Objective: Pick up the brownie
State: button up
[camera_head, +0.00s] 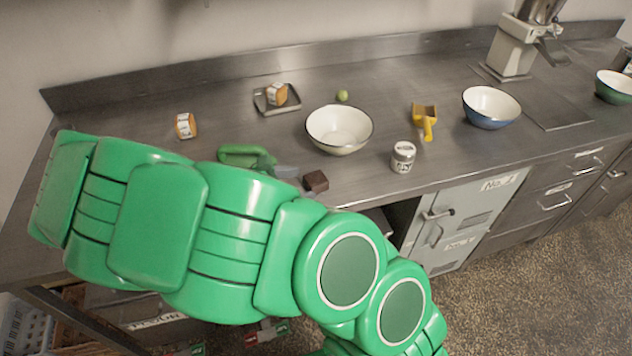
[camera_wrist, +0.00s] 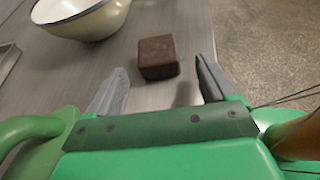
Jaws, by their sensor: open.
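The brownie (camera_head: 315,182) is a small dark brown block on the steel counter (camera_head: 240,180), near its front edge. In the wrist view the brownie (camera_wrist: 158,57) lies just beyond the fingertips, roughly between their lines and upright on the counter. My gripper (camera_wrist: 160,82) is open and empty, with one finger to each side of the gap. In the head view my green arm hides most of the gripper; a grey finger part shows just left of the brownie.
A cream bowl (camera_head: 339,130) stands behind the brownie, and a white labelled jar (camera_head: 403,157) to its right. A yellow scoop (camera_head: 424,120), a green round fruit (camera_head: 342,96) and a blue bowl (camera_head: 491,106) stand farther off. The counter's front edge is close to the brownie.

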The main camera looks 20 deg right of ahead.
aim_at(307, 182)
jog(key=shift+x, duration=1.8)
jog(key=shift+r, duration=0.1)
jog(key=c, duration=1)
jog(key=shift+c, duration=0.2)
jog(key=shift+w+r, duration=0.1)
jog(key=shift+r, duration=0.4)
notch_tip(307, 182, up, 2)
jog(key=shift+r, duration=0.1)
jog(key=s+r, duration=0.9)
jog(key=s, duration=0.5)
jog(key=shift+r, duration=0.4)
